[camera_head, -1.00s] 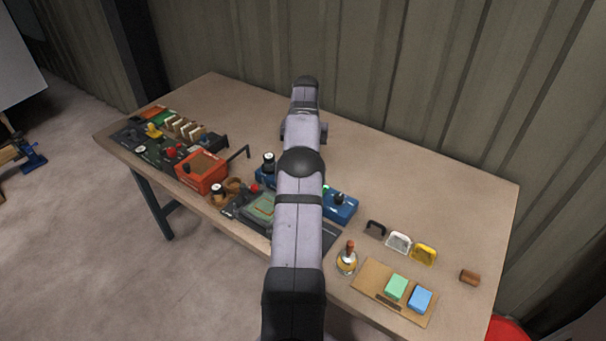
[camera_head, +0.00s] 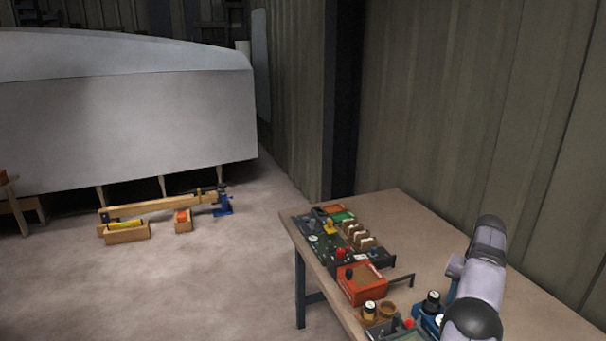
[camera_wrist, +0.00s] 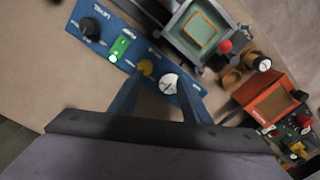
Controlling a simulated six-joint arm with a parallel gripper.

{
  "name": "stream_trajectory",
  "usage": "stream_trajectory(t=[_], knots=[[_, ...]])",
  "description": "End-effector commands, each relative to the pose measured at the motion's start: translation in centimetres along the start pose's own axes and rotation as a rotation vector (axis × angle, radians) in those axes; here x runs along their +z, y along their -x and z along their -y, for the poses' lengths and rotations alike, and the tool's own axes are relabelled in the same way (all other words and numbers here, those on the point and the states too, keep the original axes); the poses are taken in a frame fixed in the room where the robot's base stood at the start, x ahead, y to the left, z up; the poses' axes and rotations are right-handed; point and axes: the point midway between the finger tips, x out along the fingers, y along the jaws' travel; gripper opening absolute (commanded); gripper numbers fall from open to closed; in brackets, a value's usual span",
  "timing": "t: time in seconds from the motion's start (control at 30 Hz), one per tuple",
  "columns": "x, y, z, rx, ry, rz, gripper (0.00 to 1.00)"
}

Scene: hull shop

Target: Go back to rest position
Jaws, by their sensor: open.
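Whether the fingers touch the panel I cannot tell. In the head view my arm stands over the table at the lower right; my gripper is hidden there.
The table (camera_head: 414,215) holds an orange box (camera_head: 362,284) with a bent handle, a red button (camera_wrist: 225,46) on a grey device, and several small items at its far left. A large pale hull (camera_head: 130,110) and wooden boxes (camera_head: 127,232) stand beyond. Floor left of the table is open.

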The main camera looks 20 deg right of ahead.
Motion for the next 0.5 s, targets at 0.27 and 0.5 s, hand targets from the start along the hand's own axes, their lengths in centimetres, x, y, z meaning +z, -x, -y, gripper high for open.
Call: stream_trajectory(t=[0.27, 0.5], knots=[[5.5, 2.1, 9.9, 0.004, 0.203, 0.002, 0.43], [14.0, 3.0, 16.7, 0.009, 0.4, 0.005, 0.43]])
